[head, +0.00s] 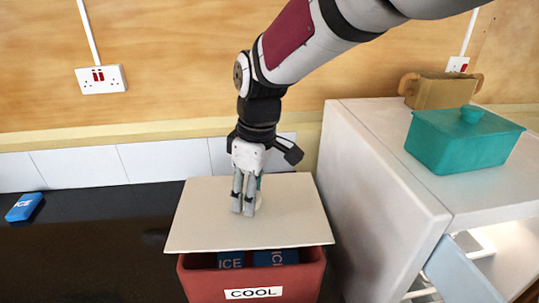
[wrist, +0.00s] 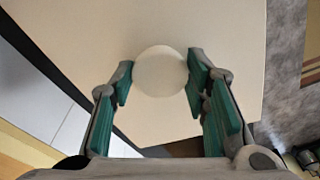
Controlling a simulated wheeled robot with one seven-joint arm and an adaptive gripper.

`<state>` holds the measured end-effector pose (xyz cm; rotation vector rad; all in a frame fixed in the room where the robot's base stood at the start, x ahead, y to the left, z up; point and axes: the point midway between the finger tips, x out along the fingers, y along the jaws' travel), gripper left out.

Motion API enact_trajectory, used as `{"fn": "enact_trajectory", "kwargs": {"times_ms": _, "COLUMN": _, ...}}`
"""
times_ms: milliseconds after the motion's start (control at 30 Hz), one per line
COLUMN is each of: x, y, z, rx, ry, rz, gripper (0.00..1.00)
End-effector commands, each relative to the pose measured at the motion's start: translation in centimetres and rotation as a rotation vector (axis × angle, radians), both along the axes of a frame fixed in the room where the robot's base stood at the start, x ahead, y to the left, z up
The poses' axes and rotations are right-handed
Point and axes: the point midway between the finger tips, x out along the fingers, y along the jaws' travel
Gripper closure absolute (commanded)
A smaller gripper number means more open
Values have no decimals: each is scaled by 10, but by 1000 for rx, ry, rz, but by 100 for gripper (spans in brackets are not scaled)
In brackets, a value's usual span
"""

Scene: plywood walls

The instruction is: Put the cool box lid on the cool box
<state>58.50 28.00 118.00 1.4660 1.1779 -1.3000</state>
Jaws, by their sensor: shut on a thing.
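The cool box (head: 200,284) is a red box with a white COOL label, on the dark surface. Blue ice packs (head: 276,257) show inside at its open front. The cool box lid (head: 290,208) is a flat cream board above the box, covering its back part and leaving a gap at the front; I cannot tell whether it touches the rim. My gripper (head: 244,207) points down at the lid's middle, shut on its round pale knob. In the wrist view the knob (wrist: 160,72) sits between the green finger pads and the lid (wrist: 200,25) spreads beyond.
A white cabinet (head: 385,190) stands close on the right, with a teal lidded dish (head: 462,140) and a tan container (head: 440,92) on top. A light blue drawer or door (head: 462,272) is open at its front. A blue ice pack (head: 24,207) lies far left; the dark surface between is clear.

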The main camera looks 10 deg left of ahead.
Motion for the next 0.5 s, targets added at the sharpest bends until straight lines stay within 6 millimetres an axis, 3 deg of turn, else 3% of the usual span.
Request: {"fn": "enact_trajectory", "kwargs": {"times_ms": 500, "x": 1, "y": 0, "z": -29, "rx": 0, "ry": -1, "rz": -1, "gripper": 97}}
